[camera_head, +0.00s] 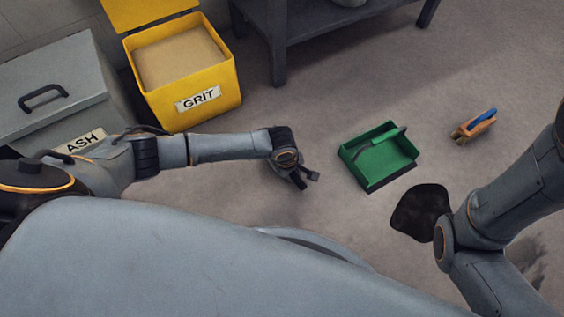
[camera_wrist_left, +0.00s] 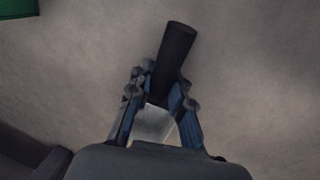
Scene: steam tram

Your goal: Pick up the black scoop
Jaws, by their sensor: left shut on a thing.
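My left gripper (camera_head: 299,179) is low over the floor, left of the green dustpan. In the left wrist view its fingers (camera_wrist_left: 160,95) are shut on a dark, round-ended handle, which I take to be the black scoop (camera_wrist_left: 176,48). The handle sticks out past the fingertips, tilted slightly right. A pale grey patch shows between the fingers below it; I cannot tell whether it belongs to the scoop. In the head view the scoop is too small to tell apart from the dark fingers. My right arm comes in at the right, but its gripper is out of view.
A green dustpan (camera_head: 395,166) lies on the floor, with an orange and blue brush (camera_head: 473,127) to its right. A black patch (camera_head: 416,211) is near my right arm. A yellow grit box (camera_head: 160,104), a grey ash box (camera_head: 50,88) and a dark table (camera_head: 279,45) stand behind.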

